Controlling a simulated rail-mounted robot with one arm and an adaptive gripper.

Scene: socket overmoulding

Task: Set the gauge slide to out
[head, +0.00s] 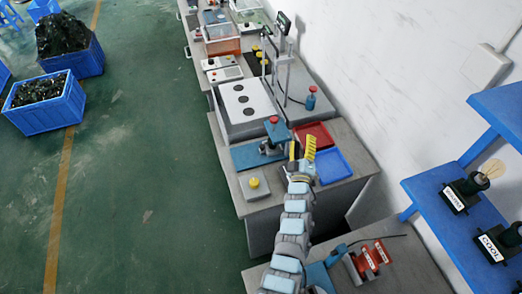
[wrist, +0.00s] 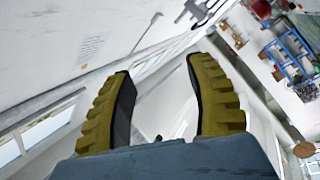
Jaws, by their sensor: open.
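My gripper (head: 301,152), with yellow fingers, is at the end of my arm over the middle bench, beside the red and blue trays. In the wrist view its two ribbed yellow fingers (wrist: 160,85) stand wide apart with nothing between them. A blue fixture (head: 258,152) with a red knob on top lies on the bench just left of my gripper, apart from it as far as I can tell. It may be the gauge, but I cannot make out a slide or its position. The wrist view points away from the bench and does not show the fixture.
A red tray (head: 315,136) and a blue tray (head: 334,166) lie right of the fixture. A yellow button box (head: 255,187) sits at the front left. A grey box with round holes (head: 243,108) stands behind. A blue shelf (head: 455,205) is at right.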

